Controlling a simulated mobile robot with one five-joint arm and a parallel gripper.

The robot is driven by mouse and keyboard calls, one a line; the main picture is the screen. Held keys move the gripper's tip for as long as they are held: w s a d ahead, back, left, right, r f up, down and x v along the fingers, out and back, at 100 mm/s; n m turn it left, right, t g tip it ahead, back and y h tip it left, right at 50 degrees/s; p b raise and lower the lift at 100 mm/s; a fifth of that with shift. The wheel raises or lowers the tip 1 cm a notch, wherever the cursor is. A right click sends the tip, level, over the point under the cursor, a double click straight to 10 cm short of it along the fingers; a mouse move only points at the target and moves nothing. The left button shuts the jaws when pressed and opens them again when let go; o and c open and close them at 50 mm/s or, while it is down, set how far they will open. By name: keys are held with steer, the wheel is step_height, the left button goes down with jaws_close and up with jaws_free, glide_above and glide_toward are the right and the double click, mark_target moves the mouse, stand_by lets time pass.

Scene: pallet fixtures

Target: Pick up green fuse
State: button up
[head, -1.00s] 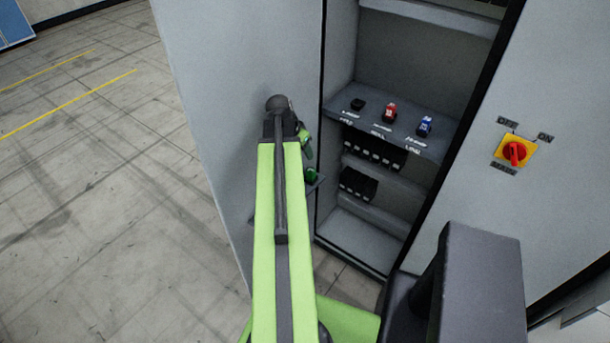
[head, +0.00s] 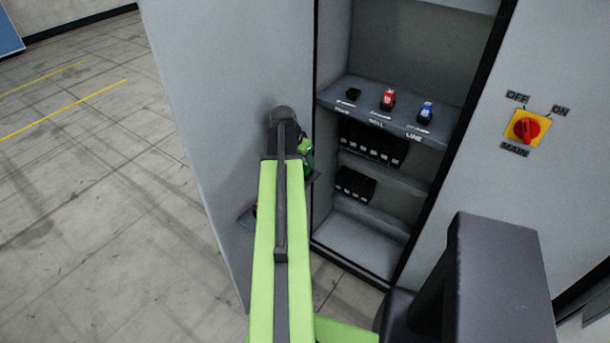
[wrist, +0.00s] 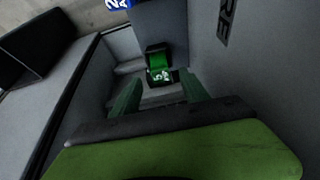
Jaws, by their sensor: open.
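The green fuse (wrist: 160,62) is a green block with dark ends and white marking, seen in the wrist view just beyond the fingertips. My gripper (wrist: 161,80) is open, one finger on each side of the line to the fuse, with nothing held between them. In the head view, the fuse (head: 307,169) is a dark green patch, mostly hidden by my arm, at a small dark shelf (head: 245,217) on the grey door panel. My gripper (head: 305,148) is right above it there. Whether the fingers touch the fuse cannot be told.
An open cabinet right of my arm has a labelled shelf (head: 383,118) with a red fuse (head: 388,99), a blue fuse (head: 426,112) and a black holder (head: 353,94). Black blocks sit below. A red-and-yellow main switch (head: 526,127) is on the right panel. The floor at left is clear.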

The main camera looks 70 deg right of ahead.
mark_target(305, 164)
steer(key=b+x, duration=0.3)
steer(key=x, duration=0.1)
steer(key=shift+d+f, duration=0.2)
steer(key=shift+f, duration=0.15)
steer(key=shift+r, duration=0.2)
steer(key=shift+c, duration=0.4)
jaws_close()
